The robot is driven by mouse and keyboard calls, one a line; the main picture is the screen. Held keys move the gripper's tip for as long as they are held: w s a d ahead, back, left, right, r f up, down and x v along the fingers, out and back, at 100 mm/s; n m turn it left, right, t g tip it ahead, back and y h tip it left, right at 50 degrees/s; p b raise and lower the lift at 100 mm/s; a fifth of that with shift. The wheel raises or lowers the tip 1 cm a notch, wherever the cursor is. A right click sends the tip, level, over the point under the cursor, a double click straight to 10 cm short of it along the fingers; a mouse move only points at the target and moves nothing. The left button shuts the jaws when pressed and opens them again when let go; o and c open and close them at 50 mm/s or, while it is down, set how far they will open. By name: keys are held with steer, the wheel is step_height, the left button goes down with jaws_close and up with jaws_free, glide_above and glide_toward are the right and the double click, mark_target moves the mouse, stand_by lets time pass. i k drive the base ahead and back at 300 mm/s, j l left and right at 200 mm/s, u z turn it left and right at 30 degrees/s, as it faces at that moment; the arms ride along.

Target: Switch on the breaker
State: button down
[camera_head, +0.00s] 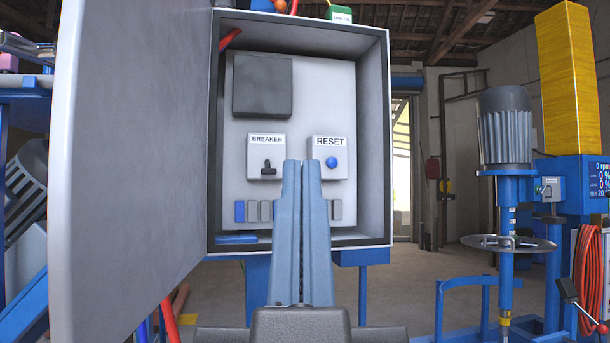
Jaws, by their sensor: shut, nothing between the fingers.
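The breaker (266,157) is a light grey block labelled BREAKER on the back panel of an open grey cabinet (378,150). Its small black lever (267,170) sits at the lower middle of the block, with its wider end low. To its right is a RESET block (329,144) with a blue button (331,163). My gripper (302,164) is shut and empty, its two blue-grey fingers together and pointing up at the panel. In the picture its tips lie between the lever and the blue button, right of the lever. I cannot tell its distance from the panel.
The cabinet door (130,150) stands open on the left. A dark grey box (262,86) sits above the breaker, and a row of small blue and grey blocks (252,211) below it. The disperser mixer (505,130) stands at the right, with open floor between.

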mark_target(268, 170)
steer(key=i+l, duration=0.25)
steer(key=l, duration=0.15)
steer(key=i+l+u, duration=0.15)
steer(key=i+l, duration=0.4)
steer(key=l, duration=0.25)
steer(key=i+l+u, duration=0.15)
steer(key=l, duration=0.3)
steer(key=i, duration=0.25)
